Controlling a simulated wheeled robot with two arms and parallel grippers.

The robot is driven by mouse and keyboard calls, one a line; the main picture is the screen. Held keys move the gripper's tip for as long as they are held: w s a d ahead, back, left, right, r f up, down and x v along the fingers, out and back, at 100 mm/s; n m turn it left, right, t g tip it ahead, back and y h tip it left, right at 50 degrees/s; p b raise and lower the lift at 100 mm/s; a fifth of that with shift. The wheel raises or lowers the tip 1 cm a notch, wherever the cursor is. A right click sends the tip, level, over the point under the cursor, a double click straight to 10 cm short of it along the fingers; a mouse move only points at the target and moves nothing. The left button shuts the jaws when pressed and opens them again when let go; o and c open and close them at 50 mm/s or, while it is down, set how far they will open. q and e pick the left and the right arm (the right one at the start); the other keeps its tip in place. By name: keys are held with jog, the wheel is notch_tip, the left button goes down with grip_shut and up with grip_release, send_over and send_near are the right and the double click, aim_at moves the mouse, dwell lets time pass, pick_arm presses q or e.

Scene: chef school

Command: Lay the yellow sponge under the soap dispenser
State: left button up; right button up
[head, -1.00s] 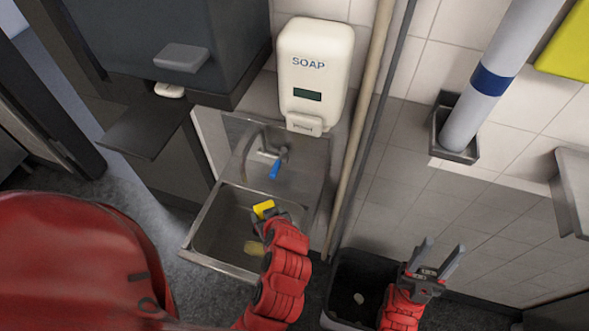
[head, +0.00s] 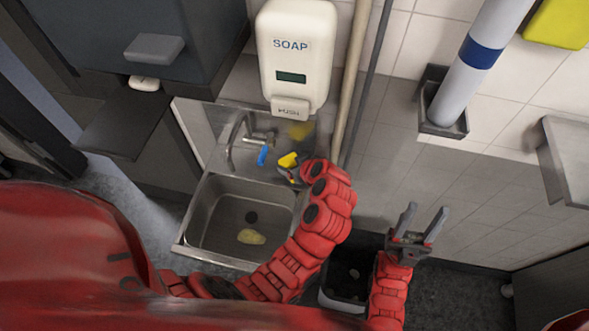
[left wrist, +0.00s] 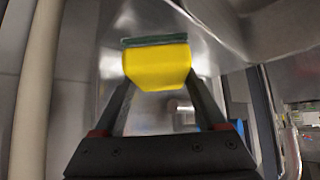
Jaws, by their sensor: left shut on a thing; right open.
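The yellow sponge (head: 288,160) is held in my left gripper (head: 291,171), above the back right part of the sink near the wall. In the left wrist view, the sponge (left wrist: 157,65) sits between the two fingertips, with a dark green layer on one side. The white soap dispenser (head: 293,55), marked SOAP, hangs on the wall above and behind the sponge. A yellow reflection shows on the metal just below the dispenser. My right gripper (head: 421,226) is open and empty, to the right of the sink.
The metal sink (head: 187,228) has a yellowish patch in its basin. A tap with a blue handle (head: 263,156) stands left of the sponge. A dark bin (head: 345,297) is below right, and a vertical pipe (head: 353,85) runs right of the dispenser.

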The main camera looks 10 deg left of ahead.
pick_arm(q)
jog(key=shift+w+d+f, duration=0.1)
jog(key=shift+w+f, duration=0.1)
jog(key=shift+w, duration=0.1)
notch_tip(320, 180, down, 3)
jog(key=shift+f+b, duration=0.15)
jog(key=shift+b, duration=0.2)
jog(key=o, duration=1.3)
jog(key=shift+c, duration=0.2)
